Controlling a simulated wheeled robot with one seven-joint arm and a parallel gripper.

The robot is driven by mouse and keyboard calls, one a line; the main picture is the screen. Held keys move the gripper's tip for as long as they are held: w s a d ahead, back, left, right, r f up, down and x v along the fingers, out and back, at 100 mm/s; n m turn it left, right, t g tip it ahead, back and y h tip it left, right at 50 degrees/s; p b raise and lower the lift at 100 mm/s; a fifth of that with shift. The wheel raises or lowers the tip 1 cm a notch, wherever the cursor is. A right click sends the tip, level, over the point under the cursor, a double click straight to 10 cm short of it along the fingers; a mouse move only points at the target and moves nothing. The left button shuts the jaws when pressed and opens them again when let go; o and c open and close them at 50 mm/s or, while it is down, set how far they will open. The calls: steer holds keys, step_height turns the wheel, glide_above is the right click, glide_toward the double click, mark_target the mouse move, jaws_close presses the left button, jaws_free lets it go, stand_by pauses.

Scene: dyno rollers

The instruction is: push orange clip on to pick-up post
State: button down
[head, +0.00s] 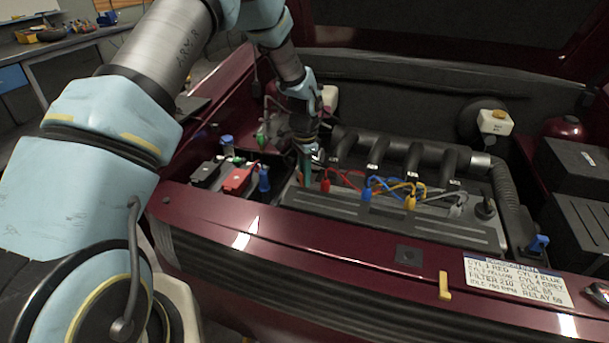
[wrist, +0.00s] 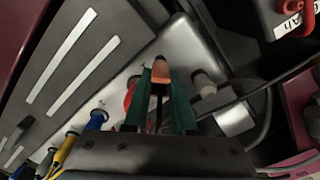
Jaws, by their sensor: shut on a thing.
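In the wrist view my gripper (wrist: 161,78) has its two green fingers closed on the sides of an orange clip (wrist: 160,73), with a dark lead running back between them. The clip's tip is over the pale grey engine cover. A pale, round-ended post (wrist: 203,84) stands just right of the fingers, apart from the clip; I cannot tell whether it is the pick-up post. Whether the clip touches anything beneath it is hidden. In the head view my gripper (head: 305,172) is low at the cover's left end, and the clip cannot be made out.
A red clip (head: 325,183) stands close right of my gripper, followed by a blue clip (head: 367,194) and a yellow clip (head: 410,202). The battery (head: 222,180) with its red cover lies to the left. The dark red front panel (head: 330,232) edges the bay.

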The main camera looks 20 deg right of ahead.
steer(key=shift+f+b, duration=0.35)
steer(key=shift+f, duration=0.25)
stand_by(0.5)
steer(key=c, duration=0.7)
jaws_free()
steer(key=shift+o, duration=0.2)
